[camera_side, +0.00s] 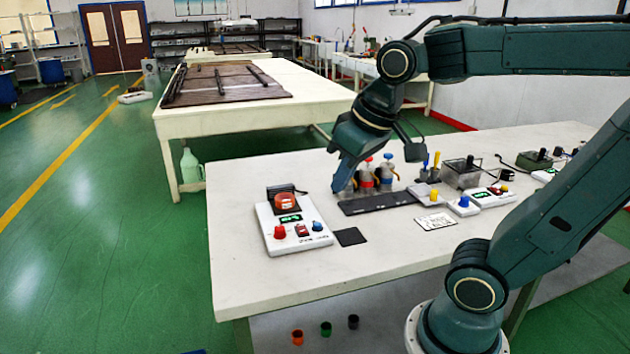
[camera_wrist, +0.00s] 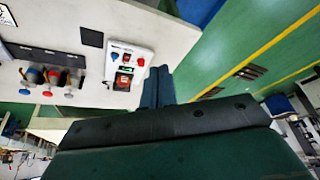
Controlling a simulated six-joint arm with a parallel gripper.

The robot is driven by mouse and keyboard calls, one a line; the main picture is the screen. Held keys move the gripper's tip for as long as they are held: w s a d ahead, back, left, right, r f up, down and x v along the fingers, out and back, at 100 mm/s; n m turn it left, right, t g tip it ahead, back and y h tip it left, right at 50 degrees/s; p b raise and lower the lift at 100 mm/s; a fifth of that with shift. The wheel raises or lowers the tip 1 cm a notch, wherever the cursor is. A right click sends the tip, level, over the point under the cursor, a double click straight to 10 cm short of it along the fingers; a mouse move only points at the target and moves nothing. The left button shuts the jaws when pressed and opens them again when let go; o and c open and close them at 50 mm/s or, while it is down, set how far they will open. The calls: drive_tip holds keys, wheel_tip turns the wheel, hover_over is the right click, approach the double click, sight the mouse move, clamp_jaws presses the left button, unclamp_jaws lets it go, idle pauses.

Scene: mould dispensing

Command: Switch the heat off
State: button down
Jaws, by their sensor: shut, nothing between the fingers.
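A white hotplate unit (camera_side: 290,247) stands at the left of the table. On its front are a red knob (camera_side: 280,232), a small red switch (camera_side: 301,230), a blue knob (camera_side: 317,226) and a lit green display (camera_side: 290,218). An orange-red dish (camera_side: 284,201) sits on its dark plate. My gripper (camera_side: 341,187) is shut and empty, above the table to the right of the unit and apart from it. In the wrist view the shut fingers (camera_wrist: 158,87) show beside the unit (camera_wrist: 145,52). The switch's position is too small to tell.
A black square mat (camera_side: 350,237) lies right of the unit. A long dark strip (camera_side: 385,202) lies behind, with several colour-capped bottles (camera_side: 367,178) beyond it. More small devices (camera_side: 493,196) stand at the right. The table's front left is clear.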

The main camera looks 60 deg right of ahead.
drive_tip(key=w+d+m+g, duration=0.1)
drive_tip(key=w+d+m, duration=0.1)
drive_tip(key=w+d, duration=0.3)
drive_tip(key=m+g, duration=0.4)
drive_tip(key=m, duration=0.1)
hover_over(300, 225)
wheel_tip(300, 225, down, 11)
drive_tip(key=shift+r, duration=0.2)
drive_tip(key=shift+f, duration=0.1)
wheel_tip(300, 225, down, 14)
drive_tip(key=shift+r, duration=0.1)
idle(0.4)
